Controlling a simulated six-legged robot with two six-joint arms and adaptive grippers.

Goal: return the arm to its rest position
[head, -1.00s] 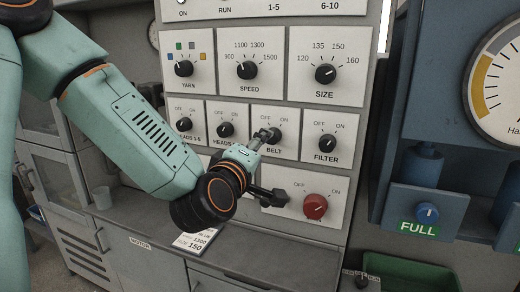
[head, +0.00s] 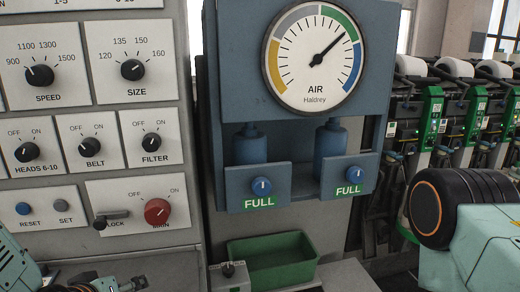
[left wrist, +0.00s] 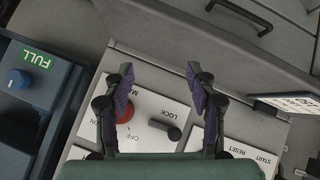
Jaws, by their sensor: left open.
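My left gripper (head: 105,284) shows at the bottom left of the head view, below the control panel (head: 75,205) and partly cut off by the frame edge. In the left wrist view my left gripper (left wrist: 159,75) has its two dark fingers spread wide with nothing between them. Beyond the fingers are the red main knob (left wrist: 124,113) and the black lock lever (left wrist: 172,131), both apart from the gripper as far as I can see. My right arm (head: 480,235) shows at the right edge of the head view. Its gripper is outside the frame.
The panel carries the belt knob (head: 95,147), filter knob (head: 151,142) and other dials. A blue air unit (head: 225,90) with a round gauge (head: 312,58) stands right of it. A green bin (head: 270,262) sits below. Winder heads (head: 430,115) line the right side.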

